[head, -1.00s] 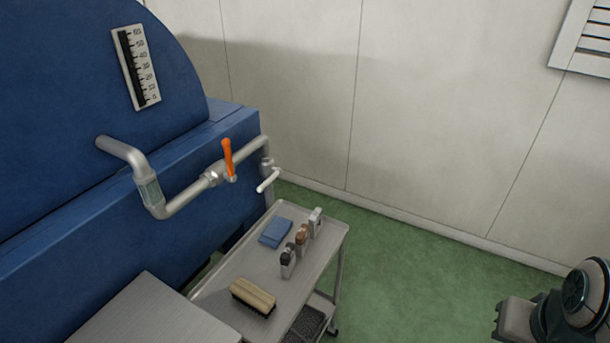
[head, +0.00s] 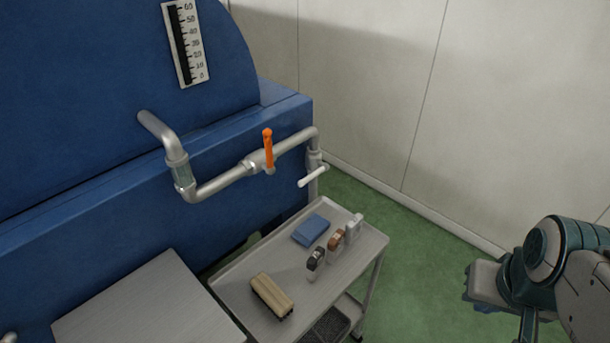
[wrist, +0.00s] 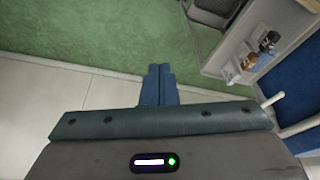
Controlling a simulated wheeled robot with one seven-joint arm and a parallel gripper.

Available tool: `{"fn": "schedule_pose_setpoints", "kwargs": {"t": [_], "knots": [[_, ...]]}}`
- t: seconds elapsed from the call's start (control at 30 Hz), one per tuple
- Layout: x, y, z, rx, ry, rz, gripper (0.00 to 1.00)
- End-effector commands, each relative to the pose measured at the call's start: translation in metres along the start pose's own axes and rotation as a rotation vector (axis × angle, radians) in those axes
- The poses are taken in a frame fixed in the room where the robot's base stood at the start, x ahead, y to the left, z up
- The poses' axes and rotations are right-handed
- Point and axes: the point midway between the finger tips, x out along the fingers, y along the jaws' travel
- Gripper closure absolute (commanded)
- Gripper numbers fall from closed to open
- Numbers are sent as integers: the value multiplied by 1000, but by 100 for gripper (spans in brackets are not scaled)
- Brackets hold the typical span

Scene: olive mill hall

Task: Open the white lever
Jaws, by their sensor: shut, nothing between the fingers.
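The white lever (head: 313,177) is on the lower end of the silver pipe (head: 222,181), beside the blue tank and just above the back of the trolley. It slants, its free end pointing left and a little down in the head view. In the wrist view the white lever (wrist: 273,99) shows at the right edge. My gripper (wrist: 157,70) is shut and empty, its two fingers side by side over green floor. It is clear of the lever, which lies off to its right in the wrist view. In the head view my arm is at the right.
An orange lever (head: 268,149) stands upright on the same pipe. The trolley (head: 235,282) below holds a blue cloth (head: 311,229), a brush (head: 272,295) and several small bottles (head: 335,243). The blue tank (head: 85,110) fills the left. Green floor (head: 420,235) is open between trolley and wall.

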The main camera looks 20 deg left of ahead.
Motion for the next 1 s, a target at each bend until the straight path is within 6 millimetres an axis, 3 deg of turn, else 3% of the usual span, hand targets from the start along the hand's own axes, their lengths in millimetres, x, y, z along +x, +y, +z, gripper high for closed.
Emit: {"fn": "schedule_pose_setpoints", "kwargs": {"t": [0.33,0.47,0.67,1.0], "knots": [[0,0,0,1,0,-1,100],[10,-9,-6,42,-7,-33,100],[57,-67,-41,291,-66,-221,100],[154,-202,-138,959,-357,-651,100]]}}
